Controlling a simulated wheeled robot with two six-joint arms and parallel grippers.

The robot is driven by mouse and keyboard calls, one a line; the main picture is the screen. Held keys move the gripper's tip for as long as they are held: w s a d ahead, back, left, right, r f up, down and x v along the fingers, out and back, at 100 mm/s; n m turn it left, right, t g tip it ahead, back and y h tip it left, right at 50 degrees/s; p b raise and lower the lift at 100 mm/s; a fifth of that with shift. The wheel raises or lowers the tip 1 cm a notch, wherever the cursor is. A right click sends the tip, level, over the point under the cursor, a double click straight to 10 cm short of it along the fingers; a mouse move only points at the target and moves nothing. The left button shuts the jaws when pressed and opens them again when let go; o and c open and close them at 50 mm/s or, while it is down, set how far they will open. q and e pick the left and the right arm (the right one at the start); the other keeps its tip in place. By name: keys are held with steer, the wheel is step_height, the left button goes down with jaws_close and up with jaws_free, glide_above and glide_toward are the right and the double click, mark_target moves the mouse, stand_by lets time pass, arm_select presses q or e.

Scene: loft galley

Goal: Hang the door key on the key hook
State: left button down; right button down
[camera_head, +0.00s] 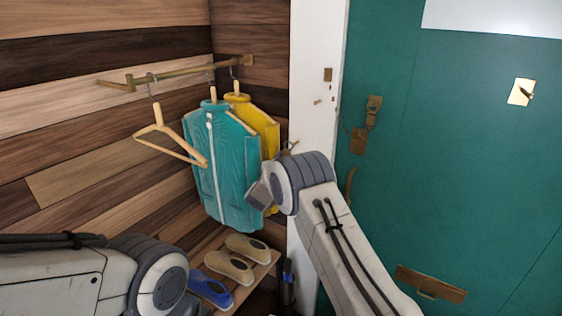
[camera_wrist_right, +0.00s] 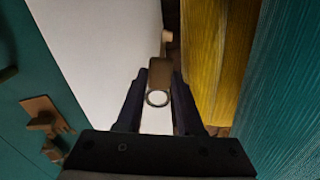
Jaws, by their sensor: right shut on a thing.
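In the right wrist view my right gripper (camera_wrist_right: 159,76) is shut on the door key (camera_wrist_right: 157,70), a small brass-brown piece with a round ring toward the camera. A tan peg-like piece (camera_wrist_right: 167,38) shows just beyond the fingertips; I cannot tell if it is the key hook or part of the key. In the head view my right wrist hides most of the gripper. A small brass piece (camera_head: 290,147) shows just above that wrist against the white post; whether it is hook or key is unclear. My left arm enters lower left; its gripper is out of view.
A teal jacket (camera_head: 222,165) and a yellow jacket (camera_head: 262,122) hang from a brass rail (camera_head: 175,73), close to my right wrist. An empty hanger (camera_head: 160,130) is left of them. Shoes (camera_head: 230,265) stand below. The green door (camera_head: 450,150) with brass fittings is at right.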

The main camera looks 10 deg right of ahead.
steer(key=shift+w+d+f+b, duration=0.35)
steer(key=shift+w+d+b, duration=0.05)
steer(key=shift+w+d, duration=0.5)
steer(key=shift+w+d+f+b, duration=0.3)
steer(key=shift+w+d+b, duration=0.1)
steer(key=shift+w+d, duration=0.45)
steer(key=shift+c, duration=2.3)
jaws_free()
